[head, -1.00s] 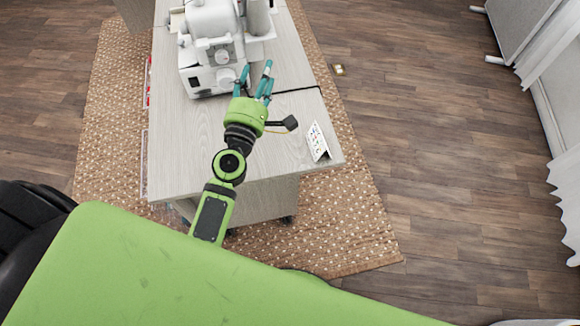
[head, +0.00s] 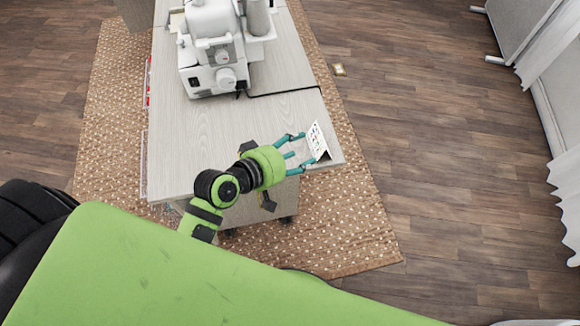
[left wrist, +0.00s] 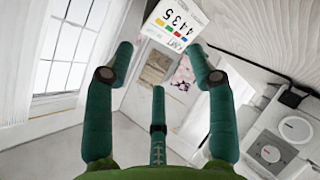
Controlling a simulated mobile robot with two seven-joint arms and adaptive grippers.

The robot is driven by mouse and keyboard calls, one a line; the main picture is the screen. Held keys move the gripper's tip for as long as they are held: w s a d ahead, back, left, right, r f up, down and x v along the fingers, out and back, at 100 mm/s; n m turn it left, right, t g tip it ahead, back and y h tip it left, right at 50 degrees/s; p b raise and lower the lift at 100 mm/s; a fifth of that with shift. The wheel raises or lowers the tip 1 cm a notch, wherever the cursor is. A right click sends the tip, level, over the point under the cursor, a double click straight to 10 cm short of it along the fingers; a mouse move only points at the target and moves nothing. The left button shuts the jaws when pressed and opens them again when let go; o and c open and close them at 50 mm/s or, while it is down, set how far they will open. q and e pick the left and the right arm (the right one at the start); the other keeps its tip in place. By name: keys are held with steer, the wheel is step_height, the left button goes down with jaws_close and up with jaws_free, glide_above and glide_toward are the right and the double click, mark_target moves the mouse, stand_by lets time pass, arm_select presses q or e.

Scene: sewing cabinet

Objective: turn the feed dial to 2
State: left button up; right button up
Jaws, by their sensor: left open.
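The white sewing machine (head: 212,45) stands at the far end of the cabinet top. Two round dials show on its front, an upper one (head: 222,57) and a lower one (head: 226,77); their marks are too small to read. Both also show at the right of the left wrist view, one light-faced (left wrist: 296,129) and one grey-faced (left wrist: 270,153). My left gripper (head: 303,148) is open and empty at the near right corner of the top, well away from the dials. Its fingers point right, beside a folded white card (head: 318,141); contact cannot be told.
The card shows digits and coloured squares in the left wrist view (left wrist: 174,24). A dark cord (head: 285,92) runs across the wooden cabinet top (head: 200,140) to its right edge. A small yellowish item (head: 339,69) lies on the floor.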

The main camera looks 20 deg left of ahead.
arm_select(q)
steer(key=shift+s+a+f+m+g+y, duration=0.2)
steer(key=shift+s+f+m+g, duration=0.35)
steer(key=shift+s+f, duration=0.25)
steer(key=shift+s+a+f+m+g+y, duration=0.1)
steer(key=shift+s+f+m+g+y, duration=0.1)
steer(key=shift+s+f+m+g, duration=0.45)
steer(key=shift+f, duration=0.15)
steer(key=shift+s, duration=0.1)
steer(key=s+a+f+m+g+y, duration=0.2)
steer(key=s+a+m+g+y, duration=0.4)
steer(key=s, duration=0.6)
steer(key=s+a+f, duration=0.1)
steer(key=s+f, duration=0.1)
steer(key=f, duration=1)
steer(key=s+a+f, duration=0.1)
steer(key=s+f, duration=0.1)
steer(key=f, duration=1.1)
steer(key=s+a+f+g, duration=0.1)
steer(key=s+a+f, duration=0.1)
steer(key=s+f, duration=1)
steer(key=s, duration=0.2)
steer(key=shift+s+a+g+h, duration=0.3)
steer(key=shift+s+g, duration=0.05)
steer(key=shift+g, duration=0.05)
